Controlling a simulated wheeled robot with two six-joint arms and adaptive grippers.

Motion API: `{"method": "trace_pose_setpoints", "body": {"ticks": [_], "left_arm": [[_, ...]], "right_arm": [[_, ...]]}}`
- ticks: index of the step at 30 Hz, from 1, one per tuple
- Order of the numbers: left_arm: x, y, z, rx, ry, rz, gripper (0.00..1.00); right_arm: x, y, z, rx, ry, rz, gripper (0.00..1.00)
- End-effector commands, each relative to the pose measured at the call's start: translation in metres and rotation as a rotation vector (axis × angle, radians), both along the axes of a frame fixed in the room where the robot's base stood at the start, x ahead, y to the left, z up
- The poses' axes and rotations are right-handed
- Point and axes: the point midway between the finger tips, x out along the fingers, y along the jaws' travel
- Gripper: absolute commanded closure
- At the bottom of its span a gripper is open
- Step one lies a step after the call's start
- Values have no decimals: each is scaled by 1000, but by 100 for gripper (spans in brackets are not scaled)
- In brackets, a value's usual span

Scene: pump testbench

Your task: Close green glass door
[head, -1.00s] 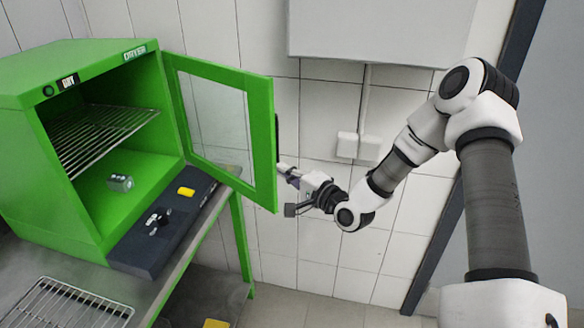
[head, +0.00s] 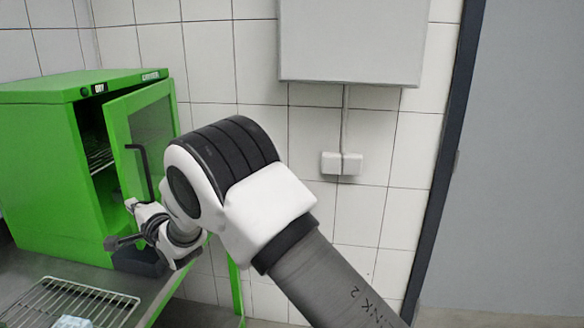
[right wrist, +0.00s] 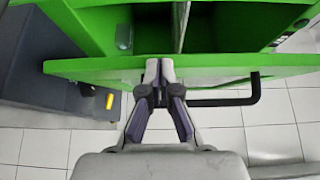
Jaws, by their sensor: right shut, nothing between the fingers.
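The green glass door (head: 113,125) of the green dryer cabinet (head: 40,150) stands partly open in the head view, with a dark gap showing between it and the cabinet. Its black bar handle (head: 146,170) is on the outer face. In the right wrist view the door (right wrist: 85,68) crosses the picture, with the handle (right wrist: 254,90) to the right. My right gripper (right wrist: 158,64) is shut and empty, its fingertips at the door's outer side, apparently against it. In the head view the right gripper (head: 130,205) is beside the door's lower part. My left gripper is out of view.
A wire rack (head: 70,305) lies on the metal bench (head: 35,262) in front of the cabinet. A yellow button (right wrist: 109,101) is on the dark control panel (right wrist: 35,88) below the door. Tiled wall stands behind, with a grey box (head: 350,40) and white sockets (head: 341,163).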

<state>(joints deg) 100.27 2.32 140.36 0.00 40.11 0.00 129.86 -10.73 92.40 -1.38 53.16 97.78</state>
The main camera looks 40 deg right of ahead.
Motion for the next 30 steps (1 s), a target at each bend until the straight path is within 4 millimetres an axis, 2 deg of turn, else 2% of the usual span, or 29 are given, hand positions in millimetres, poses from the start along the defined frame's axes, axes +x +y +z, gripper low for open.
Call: {"method": "trace_pose_setpoints", "body": {"ticks": [3,10,30], "left_arm": [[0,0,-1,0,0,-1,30],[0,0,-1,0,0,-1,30],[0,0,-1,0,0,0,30]], "right_arm": [[15,18,0,0,-2,1,100],[32,37,0,-1,-1,-1,100],[36,37,0,-1,0,-3,100]]}}
